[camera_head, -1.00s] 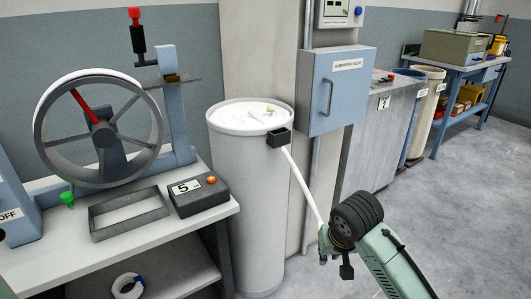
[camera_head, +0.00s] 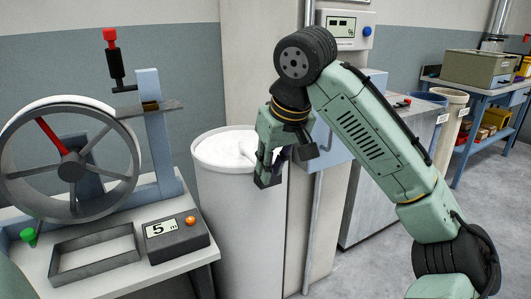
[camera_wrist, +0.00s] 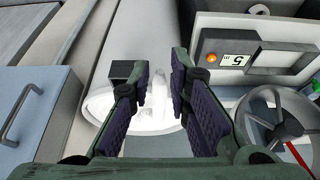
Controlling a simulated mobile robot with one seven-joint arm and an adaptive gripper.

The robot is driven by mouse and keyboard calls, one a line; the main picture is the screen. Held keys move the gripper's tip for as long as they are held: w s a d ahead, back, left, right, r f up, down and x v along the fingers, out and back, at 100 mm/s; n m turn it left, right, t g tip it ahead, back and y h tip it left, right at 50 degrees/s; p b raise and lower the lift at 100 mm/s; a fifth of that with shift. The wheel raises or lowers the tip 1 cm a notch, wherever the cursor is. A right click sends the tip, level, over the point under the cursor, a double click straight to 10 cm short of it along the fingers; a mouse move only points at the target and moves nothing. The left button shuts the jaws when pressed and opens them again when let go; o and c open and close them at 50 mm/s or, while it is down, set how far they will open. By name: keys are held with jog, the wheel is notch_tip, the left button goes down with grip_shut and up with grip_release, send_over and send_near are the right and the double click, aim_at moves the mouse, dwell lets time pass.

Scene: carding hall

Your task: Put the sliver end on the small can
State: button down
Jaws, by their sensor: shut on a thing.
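The white can (camera_head: 230,225) stands upright right of the workbench, with white sliver (camera_head: 225,143) heaped at its top. My gripper (camera_head: 267,177) is at the can's right rim, pointing down. In the wrist view my gripper (camera_wrist: 162,72) is above the can's mouth, with a finger on either side of white sliver (camera_wrist: 160,112). It is shut on the sliver end, though the fingers hide much of the grip.
The workbench at left holds a spoked wheel (camera_head: 70,165), an open grey frame (camera_head: 97,247) and a counter box (camera_head: 177,241) reading 5. A blue wall cabinet (camera_head: 332,150) is close behind my arm. Other cans stand farther back right. Floor at right is clear.

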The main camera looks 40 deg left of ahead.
jog(key=shift+w+a+f+p, duration=0.65)
jog(key=shift+w+a+f, duration=0.15)
jog(key=shift+w+a, duration=1)
jog(key=shift+w+a+f+p, duration=0.65)
jog(key=shift+w+a+f, duration=0.2)
jog(key=shift+w+a, duration=0.95)
jog(key=shift+w+a+f+p, duration=0.75)
jog(key=shift+w+a, duration=0.8)
jog(key=shift+w, duration=0.4)
jog(key=shift+f, duration=0.1)
jog(key=shift+f, duration=0.5)
jog(key=c, duration=1.5)
grip_release()
